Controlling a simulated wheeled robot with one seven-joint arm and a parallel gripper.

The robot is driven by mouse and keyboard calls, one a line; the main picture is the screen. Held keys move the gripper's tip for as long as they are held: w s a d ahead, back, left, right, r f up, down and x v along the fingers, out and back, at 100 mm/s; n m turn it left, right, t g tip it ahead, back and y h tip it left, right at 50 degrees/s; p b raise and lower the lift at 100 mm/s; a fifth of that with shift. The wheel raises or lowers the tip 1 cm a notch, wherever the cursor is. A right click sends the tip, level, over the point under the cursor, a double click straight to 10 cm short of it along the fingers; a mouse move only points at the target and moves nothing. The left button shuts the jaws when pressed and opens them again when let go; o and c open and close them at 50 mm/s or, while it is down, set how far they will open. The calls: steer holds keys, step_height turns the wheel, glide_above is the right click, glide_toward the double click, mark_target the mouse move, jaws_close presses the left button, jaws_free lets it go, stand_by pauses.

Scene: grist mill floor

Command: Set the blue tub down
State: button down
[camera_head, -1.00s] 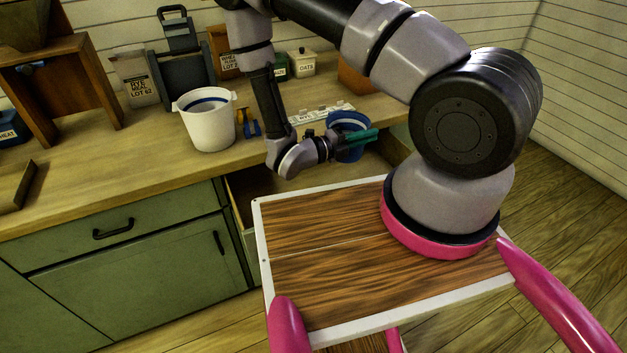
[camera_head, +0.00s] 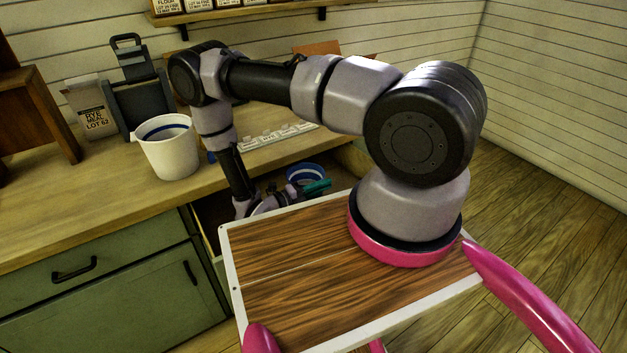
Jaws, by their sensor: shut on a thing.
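The blue tub (camera_head: 305,171) shows as a round blue rim with a pale band, beyond the far edge of my wood-topped base. It is low, at or inside the open drawer (camera_head: 209,236) below the counter. My gripper (camera_head: 318,187), with teal fingers, is at the tub's near side and shut on it. My forearm and base hide the tub's lower part, so I cannot tell whether it touches the drawer floor.
A white pail (camera_head: 168,149) stands on the counter (camera_head: 100,200), left of my arm. Behind it are a dark grey stand (camera_head: 145,95) and a rye meal bag (camera_head: 95,115). A white labelled strip (camera_head: 275,138) lies behind the drawer. A wall shelf (camera_head: 250,12) is above.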

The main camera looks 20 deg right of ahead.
mark_target(323, 176)
steer(key=shift+w+a, duration=0.1)
steer(key=shift+w, duration=0.65)
steer(key=w, duration=0.3)
steer(key=shift+w+a, duration=0.35)
steer(key=shift+w, duration=0.05)
steer(key=shift+s+f, duration=0.1)
steer(key=shift+f, duration=0.5)
steer(key=c, duration=1)
jaws_free()
steer(key=shift+o, duration=0.2)
steer(key=s+a, duration=0.1)
steer(key=a, duration=0.6)
steer(key=shift+s+a, duration=0.15)
steer(key=shift+a, duration=0.1)
